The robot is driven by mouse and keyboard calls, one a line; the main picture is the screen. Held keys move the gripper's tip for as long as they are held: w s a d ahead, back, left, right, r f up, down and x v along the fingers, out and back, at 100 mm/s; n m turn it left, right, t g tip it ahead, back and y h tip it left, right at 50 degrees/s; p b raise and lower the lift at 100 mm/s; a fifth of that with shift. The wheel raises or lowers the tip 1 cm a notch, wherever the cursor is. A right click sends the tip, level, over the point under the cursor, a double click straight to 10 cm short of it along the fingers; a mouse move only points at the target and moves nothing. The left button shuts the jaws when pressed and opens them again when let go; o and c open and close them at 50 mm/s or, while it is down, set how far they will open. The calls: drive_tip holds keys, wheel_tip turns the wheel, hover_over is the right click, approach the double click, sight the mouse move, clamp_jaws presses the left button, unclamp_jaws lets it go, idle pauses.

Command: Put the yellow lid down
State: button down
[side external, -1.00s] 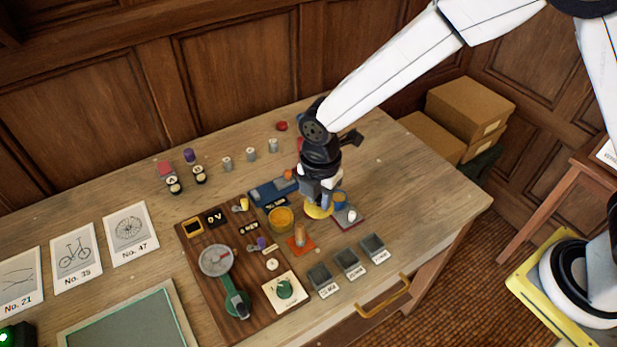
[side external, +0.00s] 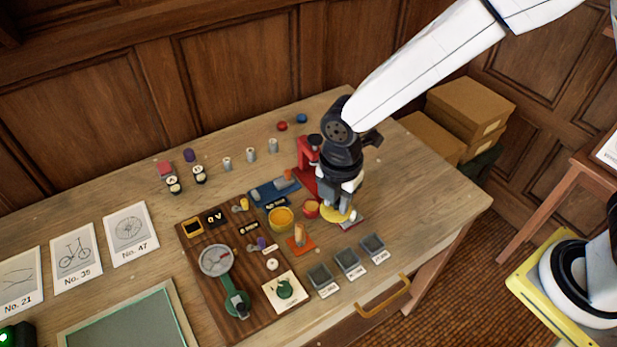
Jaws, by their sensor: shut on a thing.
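The yellow lid (side external: 334,216) is a flat round disc in the right half of the table. My gripper (side external: 338,204) points down and is shut on it. The lid is over or close to a small dark-red plate (side external: 357,225), which it partly covers. I cannot tell whether the lid touches anything below. A red pot (side external: 311,208) with an orange inside stands just left of the lid. A yellow-orange round container (side external: 280,219) stands further left.
A red device (side external: 307,172) stands close behind my gripper. Small grey bins (side external: 346,261) line the front, near a brass handle (side external: 385,297). A wooden board (side external: 205,258) with a gauge lies left. The table's right end (side external: 440,195) is clear.

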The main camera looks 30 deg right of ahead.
drive_tip(key=s+d+f, duration=0.2)
drive_tip(key=s+d, duration=0.5)
drive_tip(key=s, duration=0.2)
drive_tip(key=shift+s, duration=0.3)
drive_tip(key=shift+a, duration=0.1)
hover_over(330, 237)
drive_tip(key=shift+s+f, duration=0.15)
drive_tip(key=shift+f, duration=2.2)
drive_tip(key=shift+s+f, duration=0.1)
drive_tip(key=shift+f, duration=2.25)
drive_tip(key=shift+w+f, duration=0.25)
drive_tip(key=shift+f, duration=1.6)
drive_tip(key=shift+f, duration=0.1)
